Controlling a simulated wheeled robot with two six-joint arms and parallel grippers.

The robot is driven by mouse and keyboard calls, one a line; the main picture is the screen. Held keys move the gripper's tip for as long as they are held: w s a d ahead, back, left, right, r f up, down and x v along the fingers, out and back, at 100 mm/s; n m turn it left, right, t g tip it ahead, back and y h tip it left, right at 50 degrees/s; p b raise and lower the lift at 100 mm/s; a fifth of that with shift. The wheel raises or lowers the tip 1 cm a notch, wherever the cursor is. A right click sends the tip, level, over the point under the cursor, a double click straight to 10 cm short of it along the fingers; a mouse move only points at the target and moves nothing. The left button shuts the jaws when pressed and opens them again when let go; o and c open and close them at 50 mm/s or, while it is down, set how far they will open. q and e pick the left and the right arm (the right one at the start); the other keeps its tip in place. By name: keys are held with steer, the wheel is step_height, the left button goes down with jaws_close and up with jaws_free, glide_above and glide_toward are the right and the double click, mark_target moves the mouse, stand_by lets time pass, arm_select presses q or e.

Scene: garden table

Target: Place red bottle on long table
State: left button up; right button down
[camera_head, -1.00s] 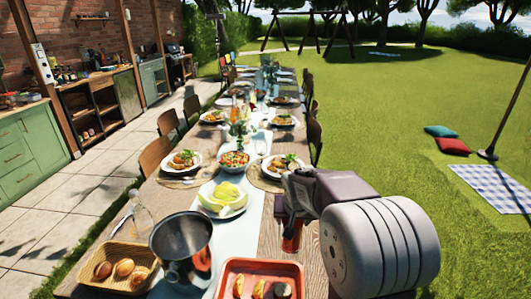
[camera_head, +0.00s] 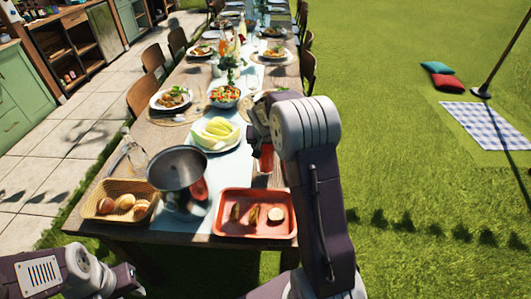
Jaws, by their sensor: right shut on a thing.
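The long table (camera_head: 262,180) is a wooden dining table with a pale runner, reaching away from me through the middle of the view. My right gripper (camera_head: 262,138) is over its near right part, shut on the red bottle (camera_head: 266,157). The bottle looks upright, with its upper part hidden by the gripper. I cannot tell whether its base touches the tabletop. My left arm shows at the lower left, below the table's near edge; its fingers are not visible.
Close to the bottle are a red tray (camera_head: 255,226) with food, a metal pot (camera_head: 177,168), a plate with yellow-green food (camera_head: 216,133) and a bread basket (camera_head: 120,199). A salad bowl (camera_head: 225,96) and set plates stand farther back. Chairs line both sides.

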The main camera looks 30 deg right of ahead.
mark_target(265, 150)
steer(key=shift+w+f, duration=0.1)
steer(key=shift+f, duration=1.4)
steer(key=shift+f+b, duration=0.1)
steer(key=shift+b, duration=0.25)
steer(key=shift+c, duration=1.9)
jaws_free()
